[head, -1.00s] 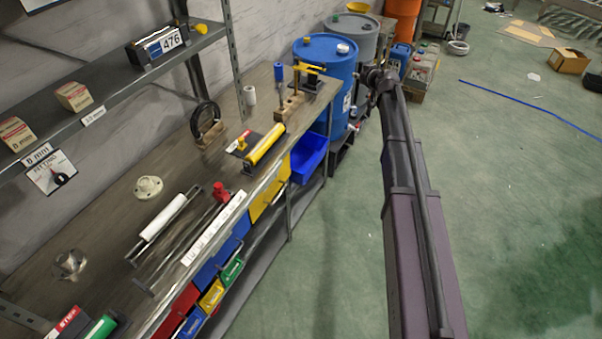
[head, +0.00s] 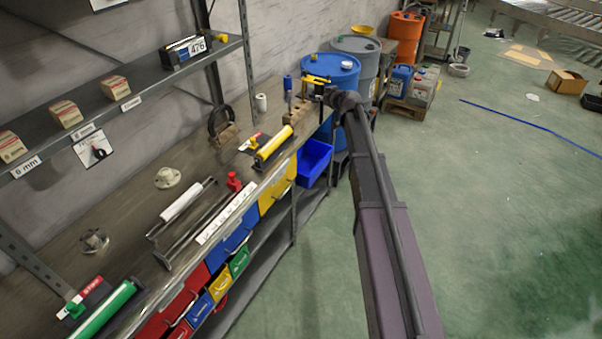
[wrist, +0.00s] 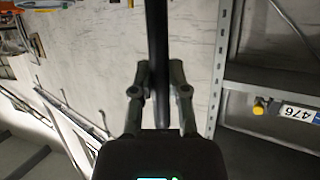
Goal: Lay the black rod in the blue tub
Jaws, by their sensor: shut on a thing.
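My gripper (wrist: 160,68) is shut on the black rod (wrist: 157,28) in the wrist view. The rod runs from the top edge of that view down between the two fingers; its far end is out of the frame. In the head view the end of my arm is by the far end of the bench, in front of the blue drum, and the fingers and rod cannot be made out there. The blue tub (head: 315,160) is an open bin at the bench's front side, below and a little left of my wrist in the picture.
The bench (head: 120,225) holds a yellow roller (head: 273,145), wooden block (head: 297,112), white roller (head: 181,201) and red-knobbed item (head: 234,182). A shelf (head: 120,105) hangs above. A blue drum (head: 345,78) stands beyond the bench. The green floor (head: 490,200) at right is mostly clear.

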